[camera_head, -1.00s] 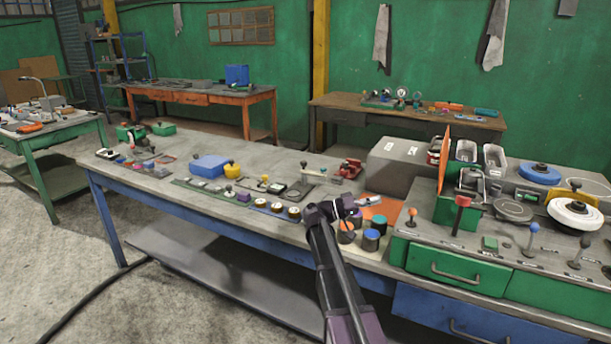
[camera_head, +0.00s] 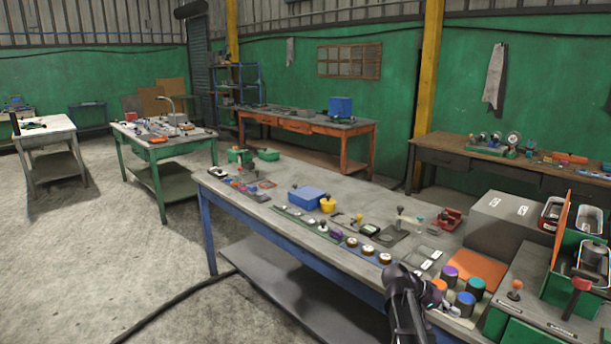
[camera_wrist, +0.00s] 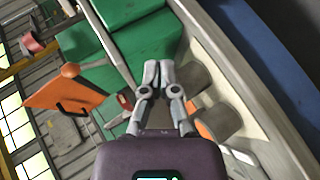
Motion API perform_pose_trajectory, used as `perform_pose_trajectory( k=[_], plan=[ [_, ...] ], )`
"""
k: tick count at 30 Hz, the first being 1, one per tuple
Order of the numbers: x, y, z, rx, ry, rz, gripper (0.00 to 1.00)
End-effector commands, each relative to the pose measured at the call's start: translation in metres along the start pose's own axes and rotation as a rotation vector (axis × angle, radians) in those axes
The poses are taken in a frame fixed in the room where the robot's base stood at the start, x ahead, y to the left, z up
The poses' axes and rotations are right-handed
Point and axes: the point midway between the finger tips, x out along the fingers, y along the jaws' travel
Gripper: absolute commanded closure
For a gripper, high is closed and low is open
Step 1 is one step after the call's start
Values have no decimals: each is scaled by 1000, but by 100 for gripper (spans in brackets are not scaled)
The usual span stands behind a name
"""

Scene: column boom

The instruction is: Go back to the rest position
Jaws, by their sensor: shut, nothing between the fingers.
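My gripper (camera_wrist: 158,72) is shut in the wrist view, its two grey fingers together with nothing between them. In the head view my dark arm rises from the bottom edge, right of centre. Its end, with my gripper (camera_head: 432,297), is at the front edge of the long workbench (camera_head: 290,232), close to several coloured-top cylinders. I cannot tell from this view whether it touches them. The wrist view is steeply tilted and shows a green box (camera_wrist: 150,42) and an orange panel (camera_wrist: 65,92) beyond the fingers.
Cylinders, including a blue-topped one (camera_head: 465,300), stand by an orange sheet (camera_head: 480,268). A grey box (camera_head: 505,222) is behind. The green control console (camera_head: 530,325) with red-knobbed levers is at the right. Small parts line the bench. The floor at left (camera_head: 110,265) is open.

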Motion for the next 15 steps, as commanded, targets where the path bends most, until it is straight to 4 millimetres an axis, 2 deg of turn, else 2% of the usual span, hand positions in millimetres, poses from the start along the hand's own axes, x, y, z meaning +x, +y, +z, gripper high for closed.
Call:
perform_pose_trajectory(
  k=[1, 8, 15],
  plan=[
    [-6, -3, 13, -25, -4, -60, 100],
    [-34, -38, 56, -138, -21, -344, 100],
    [-76, -67, 103, -252, -23, -640, 100]
  ],
)
